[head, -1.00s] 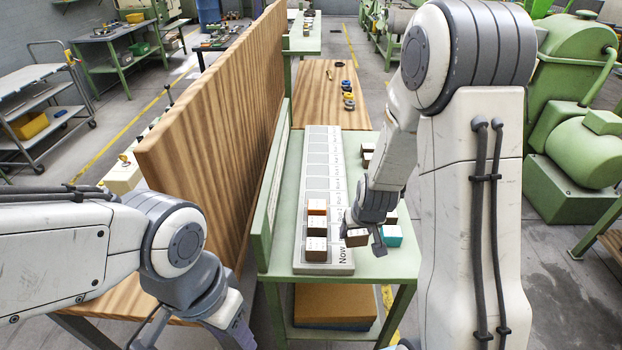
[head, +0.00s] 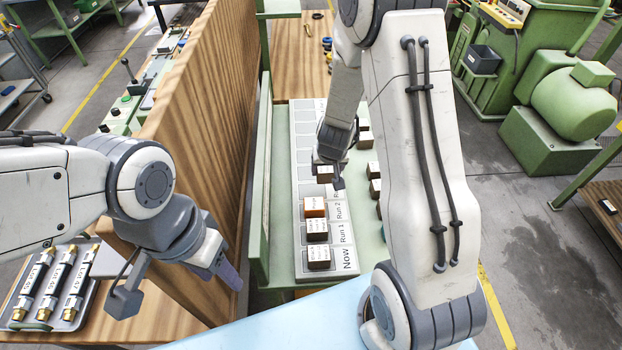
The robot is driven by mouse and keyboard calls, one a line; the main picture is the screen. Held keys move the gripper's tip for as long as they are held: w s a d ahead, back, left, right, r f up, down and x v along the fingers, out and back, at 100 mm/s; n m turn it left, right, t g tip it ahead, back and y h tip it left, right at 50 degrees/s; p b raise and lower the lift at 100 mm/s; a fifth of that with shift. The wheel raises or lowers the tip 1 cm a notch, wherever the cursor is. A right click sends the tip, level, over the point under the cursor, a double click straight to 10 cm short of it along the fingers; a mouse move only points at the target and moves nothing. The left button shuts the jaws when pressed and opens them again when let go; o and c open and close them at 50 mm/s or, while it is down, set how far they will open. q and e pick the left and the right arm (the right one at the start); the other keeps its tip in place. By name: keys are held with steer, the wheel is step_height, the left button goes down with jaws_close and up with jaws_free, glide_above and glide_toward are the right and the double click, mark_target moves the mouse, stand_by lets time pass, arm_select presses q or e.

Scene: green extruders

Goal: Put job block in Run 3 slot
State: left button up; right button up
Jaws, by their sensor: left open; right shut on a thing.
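The job block (head: 326,173) is dark brown with a pale top. My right gripper (head: 329,177) is shut on it, over the slot board (head: 306,270) around the Run 3 position. The gripper and arm partly hide the block and that slot, so I cannot tell whether the block touches the board. Below it in the picture, an orange block (head: 314,206) stands at Run 2, a brown block (head: 317,230) at Run 1 and another brown block (head: 318,258) at Now.
Several loose blocks (head: 374,187) stand on the green table right of the board, partly hidden by my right arm. A tall wooden partition (head: 205,130) stands left of the board. A tray of labelled metal cylinders (head: 50,285) lies at the lower left.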

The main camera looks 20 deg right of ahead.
steer(key=a, duration=0.1)
steer(key=w+a+f, duration=0.1)
steer(key=a+f, duration=0.1)
steer(key=shift+w+a+f+p, duration=0.1)
steer(key=shift+w+a+p, duration=0.1)
steer(key=shift+w+p, duration=0.2)
steer(key=shift+f+b, duration=0.55)
steer(key=shift+f, duration=1.55)
steer(key=shift+f, duration=0.2)
steer(key=o, duration=1.4)
steer(key=shift+r, duration=0.1)
